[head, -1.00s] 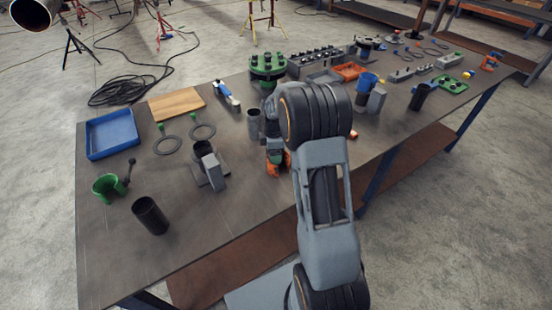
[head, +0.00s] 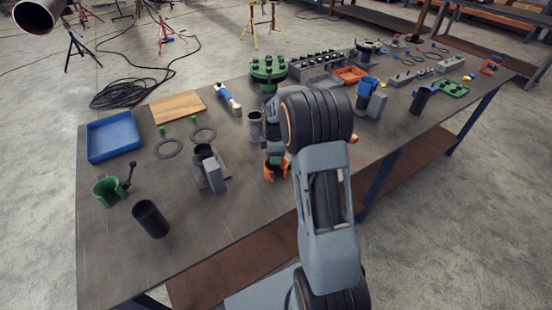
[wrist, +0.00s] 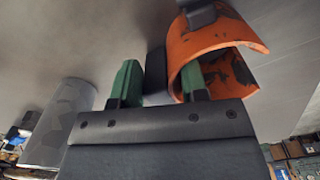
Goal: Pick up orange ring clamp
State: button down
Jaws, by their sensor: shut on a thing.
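The orange ring clamp (head: 269,172) is an open, curved orange band with worn dark patches. In the head view it shows below my gripper (head: 275,154), near the table's front edge. In the wrist view the clamp (wrist: 220,42) is at the upper right, around and behind the right green finger. My gripper (wrist: 160,82) is shut on the clamp; a dark block, apparently part of it, sits between the two green fingers. The exact contact is partly hidden. I cannot tell whether the clamp is clear of the table.
A grey cylinder (head: 255,126) stands just behind my gripper; a grey block with a short pipe (head: 214,175) is to the left. A black tube (head: 151,219), green clamp (head: 108,192) and blue tray (head: 113,136) lie farther left.

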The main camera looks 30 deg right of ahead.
jog(key=shift+r, duration=0.45)
notch_tip(320, 180, up, 2)
jog(key=shift+r, duration=0.1)
jog(key=s+a+r+b, duration=0.2)
jog(key=s+a+r, duration=0.6)
jog(key=s+r, duration=0.2)
jog(key=shift+s+a, duration=0.25)
jog(key=shift+s, duration=0.35)
